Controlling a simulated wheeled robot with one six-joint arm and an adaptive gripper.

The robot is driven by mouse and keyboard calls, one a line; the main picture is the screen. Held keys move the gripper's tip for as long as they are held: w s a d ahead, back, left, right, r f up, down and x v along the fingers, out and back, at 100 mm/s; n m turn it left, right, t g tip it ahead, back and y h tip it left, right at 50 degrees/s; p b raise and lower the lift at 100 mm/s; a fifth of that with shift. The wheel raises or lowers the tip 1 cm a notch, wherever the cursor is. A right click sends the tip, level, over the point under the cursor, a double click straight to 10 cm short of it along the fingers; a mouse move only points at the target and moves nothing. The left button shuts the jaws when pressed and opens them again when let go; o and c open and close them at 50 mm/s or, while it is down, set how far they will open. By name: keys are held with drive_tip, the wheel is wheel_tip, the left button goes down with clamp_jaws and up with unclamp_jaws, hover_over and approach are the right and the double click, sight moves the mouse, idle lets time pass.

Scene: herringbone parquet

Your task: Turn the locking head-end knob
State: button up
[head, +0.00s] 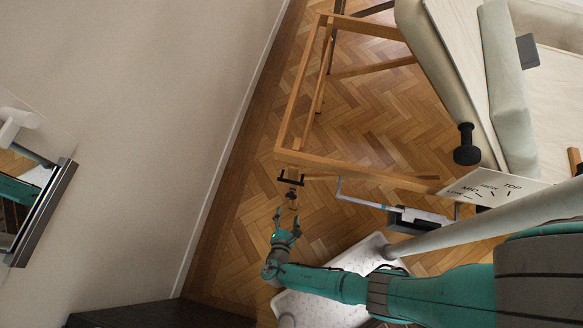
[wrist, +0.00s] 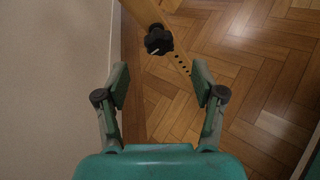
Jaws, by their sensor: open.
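A black lobed knob (wrist: 158,40) with a pale mark on its face sits on a wooden leg (wrist: 180,62) with a row of dark holes, in the upper middle of the wrist view. My gripper (wrist: 161,84) is open and empty. Its two fingers are spread below the knob in that view, apart from it, with the knob roughly between their lines. In the head view my gripper (head: 286,225) is near the end of the wooden frame (head: 345,168). Small dark parts there are too small to tell apart.
A padded table (head: 440,60) with another black knob (head: 466,145) stands at the upper right. A white patterned mat (head: 340,300) lies under my arm. A wall (head: 150,90) runs along the left, with parquet floor between.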

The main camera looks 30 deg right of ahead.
sight(291, 198)
drive_tip(key=shift+w+d+f+n+t+y, duration=0.15)
drive_tip(key=shift+w+d+f+n, duration=0.4)
drive_tip(key=shift+w+d, duration=0.55)
drive_tip(key=shift+w+d+f+n+t+y, duration=0.1)
drive_tip(key=shift+w+d+f+n, duration=0.15)
drive_tip(key=shift+w+d+f, duration=0.85)
drive_tip(key=shift+w+d+f+n+t+y, duration=0.15)
drive_tip(key=shift+w+d+f+n, duration=0.2)
drive_tip(key=shift+w+d, duration=0.8)
drive_tip(key=shift+w+a, duration=0.25)
drive_tip(key=shift+w, duration=0.05)
drive_tip(key=shift+r, duration=0.1)
drive_tip(key=c, duration=1.2)
